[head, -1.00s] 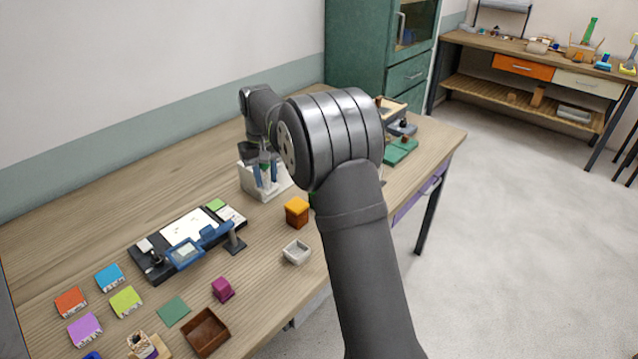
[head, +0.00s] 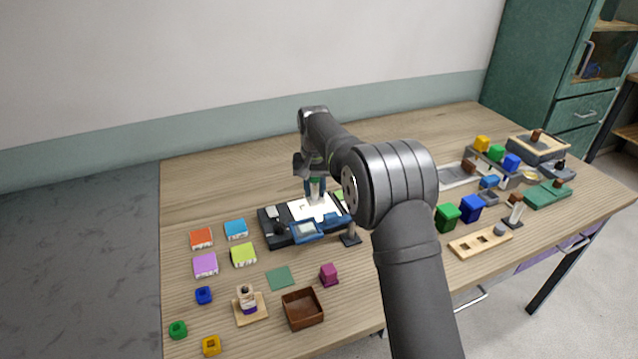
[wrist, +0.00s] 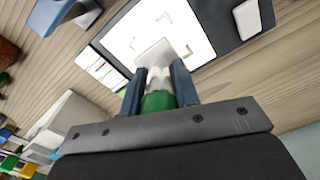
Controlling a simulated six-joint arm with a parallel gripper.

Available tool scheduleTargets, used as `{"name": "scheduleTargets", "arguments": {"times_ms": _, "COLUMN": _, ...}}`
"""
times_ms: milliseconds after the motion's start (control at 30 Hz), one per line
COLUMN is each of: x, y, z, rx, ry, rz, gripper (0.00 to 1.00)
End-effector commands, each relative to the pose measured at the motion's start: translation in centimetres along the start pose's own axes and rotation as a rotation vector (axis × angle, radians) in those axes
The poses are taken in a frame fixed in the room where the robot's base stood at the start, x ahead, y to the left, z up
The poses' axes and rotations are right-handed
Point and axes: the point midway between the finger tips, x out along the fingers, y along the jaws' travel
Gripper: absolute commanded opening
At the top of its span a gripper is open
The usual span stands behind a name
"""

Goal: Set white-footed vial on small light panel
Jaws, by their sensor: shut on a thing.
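The vial (wrist: 158,102) shows a green band and a pale, clear part between my fingers in the wrist view, with a light grey-white foot plate (wrist: 155,54) at its far end. My gripper (wrist: 157,78) is shut on it, one blue finger on each side. In the head view my gripper (head: 316,187) is over the bright white light panel (head: 300,210), set in a black base. In the wrist view the foot overlaps the lit panel (wrist: 190,32); I cannot tell whether it touches.
A blue-framed magnifier (head: 307,231) stands at the panel's front edge. Coloured boxes (head: 205,265) lie to the left. A brown tray (head: 302,310) and a magenta block (head: 328,274) are in front. Bins and blocks (head: 447,216) stand to the right. Bare wood lies behind the panel.

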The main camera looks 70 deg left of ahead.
Motion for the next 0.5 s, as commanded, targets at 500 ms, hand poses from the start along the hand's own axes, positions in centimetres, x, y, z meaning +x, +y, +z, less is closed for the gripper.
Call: {"name": "scheduleTargets", "arguments": {"times_ms": 500, "x": 3.7, "y": 0.0, "z": 0.0, "rx": 0.0, "ry": 0.0, "rz": 0.0, "gripper": 0.06}}
